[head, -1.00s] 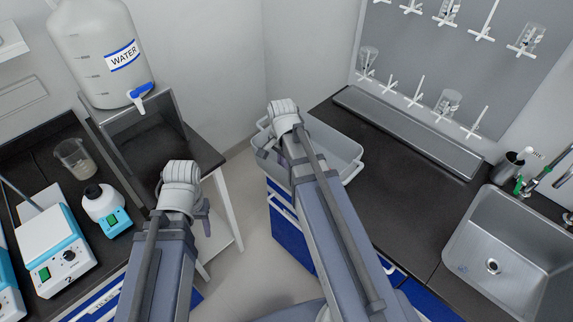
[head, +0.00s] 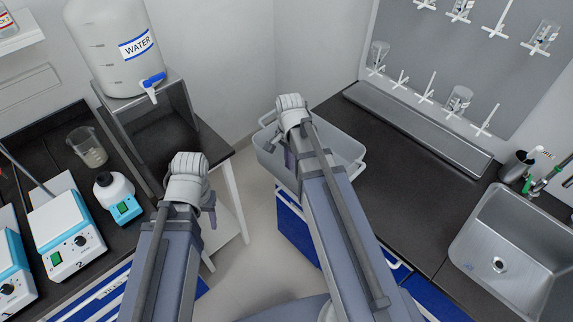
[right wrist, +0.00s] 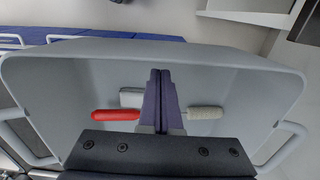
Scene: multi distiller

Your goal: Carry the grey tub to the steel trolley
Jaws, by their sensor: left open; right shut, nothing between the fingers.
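The grey tub (head: 345,150) sits at the left end of the dark counter in the head view, partly hidden behind my right arm. In the right wrist view the tub (right wrist: 45,85) fills most of the picture, with a handle at each side. My right gripper (right wrist: 160,74) is shut with nothing between its fingers, which show in front of the tub's inside. A red-handled item (right wrist: 102,115) and pale items lie in the tub. My left gripper (head: 209,213) is open, mostly hidden by its wrist, away from the tub. I cannot pick out a steel trolley.
A steel sink (head: 515,245) is set in the counter (head: 415,195) at right. A water tank (head: 112,45) on a stand and lab devices (head: 62,240) occupy the left bench. Pale floor (head: 250,240) shows between the benches. A drying rack hangs behind the counter.

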